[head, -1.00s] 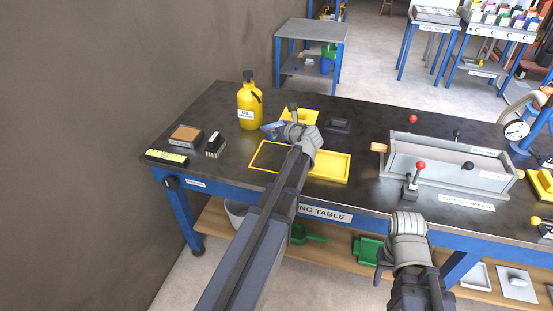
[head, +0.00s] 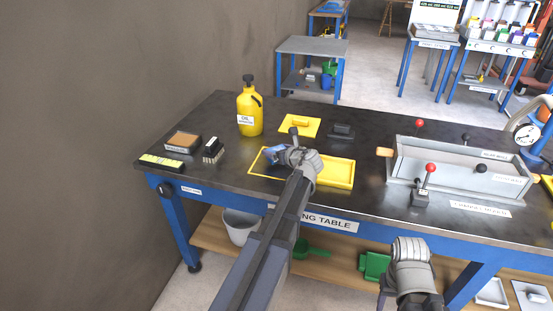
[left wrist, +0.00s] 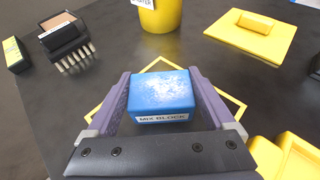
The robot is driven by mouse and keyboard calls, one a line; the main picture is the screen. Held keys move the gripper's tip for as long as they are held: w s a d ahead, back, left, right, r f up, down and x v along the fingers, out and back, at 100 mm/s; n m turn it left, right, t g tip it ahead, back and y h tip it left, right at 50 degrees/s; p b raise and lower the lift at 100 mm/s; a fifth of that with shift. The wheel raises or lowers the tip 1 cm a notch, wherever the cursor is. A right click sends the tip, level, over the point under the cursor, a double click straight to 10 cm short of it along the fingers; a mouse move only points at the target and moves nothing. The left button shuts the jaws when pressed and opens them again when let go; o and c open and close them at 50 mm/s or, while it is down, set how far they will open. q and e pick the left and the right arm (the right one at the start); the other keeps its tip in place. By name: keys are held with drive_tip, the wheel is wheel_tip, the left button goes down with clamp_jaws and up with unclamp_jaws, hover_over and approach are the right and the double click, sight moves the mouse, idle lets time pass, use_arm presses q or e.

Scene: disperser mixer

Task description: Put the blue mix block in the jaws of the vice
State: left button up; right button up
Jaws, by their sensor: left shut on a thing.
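The blue mix block (left wrist: 162,88) has white specks on its top and a "MIX BLOCK" label facing the left wrist camera. My left gripper (head: 278,155) is shut on it, with a finger on either side. In the head view the block (head: 272,153) shows over the yellow square outline (head: 257,163) on the table. I cannot tell whether it touches the tabletop. My right gripper (head: 388,294) is low at the front of the table, and its fingers do not show clearly. I cannot make out the vice in these views.
A brush (head: 213,148) and a box (head: 183,142) are at left. A yellow tray (head: 335,174) lies right of the outline, with a yellow plate (head: 300,125) behind. A grey trough (head: 450,165) with levers stands at right.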

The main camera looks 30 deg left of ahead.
use_arm(q)
drive_tip(key=shift+f, duration=0.75)
use_arm(e)
drive_tip(key=shift+f, duration=0.75)
use_arm(q)
drive_tip(key=shift+b, duration=0.3)
drive_tip(key=shift+f, duration=0.2)
drive_tip(key=o, duration=1.5)
drive_tip(key=shift+o, duration=0.2)
use_arm(e)
drive_tip(key=shift+f, duration=0.1)
use_arm(q)
drive_tip(key=shift+r, duration=0.15)
drive_tip(key=shift+s+d+r+p, duration=0.2)
drive_tip(key=shift+d+r+p, duration=0.05)
drive_tip(key=shift+p, duration=0.05)
drive_tip(key=p+v, duration=0.4)
drive_tip(key=v, duration=0.6)
drive_tip(key=shift+d+r, duration=0.1)
drive_tip(key=shift+r, duration=0.05)
drive_tip(key=shift+s+d+r, duration=0.1)
drive_tip(key=shift+s+d, duration=0.2)
drive_tip(key=shift+d, duration=0.15)
use_arm(e)
drive_tip(key=shift+r, duration=2.4)
